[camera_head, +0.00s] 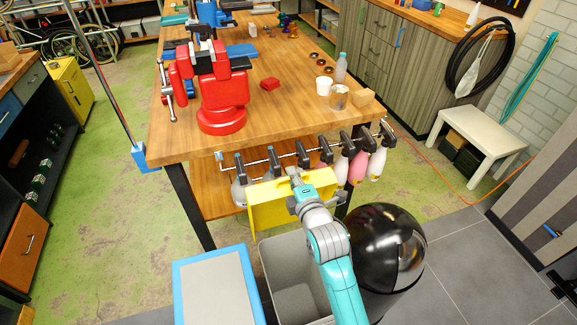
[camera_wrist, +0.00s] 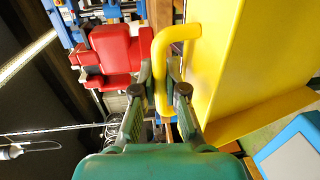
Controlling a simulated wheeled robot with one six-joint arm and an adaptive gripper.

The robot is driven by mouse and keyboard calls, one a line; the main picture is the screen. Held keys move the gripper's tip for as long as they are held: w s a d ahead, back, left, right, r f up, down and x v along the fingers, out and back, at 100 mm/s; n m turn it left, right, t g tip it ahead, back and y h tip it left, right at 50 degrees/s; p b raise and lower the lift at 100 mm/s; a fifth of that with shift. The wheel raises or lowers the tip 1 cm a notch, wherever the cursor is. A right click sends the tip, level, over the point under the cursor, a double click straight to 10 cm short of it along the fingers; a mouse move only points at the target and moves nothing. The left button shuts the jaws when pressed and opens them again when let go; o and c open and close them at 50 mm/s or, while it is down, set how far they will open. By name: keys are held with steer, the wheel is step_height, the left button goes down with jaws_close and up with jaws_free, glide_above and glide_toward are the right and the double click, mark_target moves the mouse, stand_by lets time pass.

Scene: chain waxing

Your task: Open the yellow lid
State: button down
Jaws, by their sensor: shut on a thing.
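The yellow lid (camera_head: 266,208) stands raised, nearly upright, at the back of an open grey bin (camera_head: 276,268). Its broad yellow panel (camera_wrist: 232,60) fills the right of the wrist view. My gripper (camera_head: 294,182) is at the lid's upper right part. In the wrist view my gripper (camera_wrist: 162,78) has its two fingers on either side of the lid's curved yellow handle (camera_wrist: 161,50), shut on it. The inside of the bin shows partly; my arm crosses in front of its right side.
A bin with a blue-rimmed lid (camera_head: 215,285) stands left of the grey bin, and a black round-topped bin (camera_head: 388,245) stands right. Behind the lid, spray bottles (camera_head: 358,167) hang on a rail along the wooden workbench (camera_head: 290,120), which carries a red vise (camera_head: 222,92).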

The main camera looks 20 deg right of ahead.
steer(key=shift+s+f, duration=0.2)
steer(key=shift+s, duration=0.8)
steer(key=c, duration=1.5)
jaws_free()
steer(key=s+r, duration=0.1)
steer(key=s, duration=1.1)
steer(key=shift+r, duration=0.25)
steer(key=shift+w, duration=0.1)
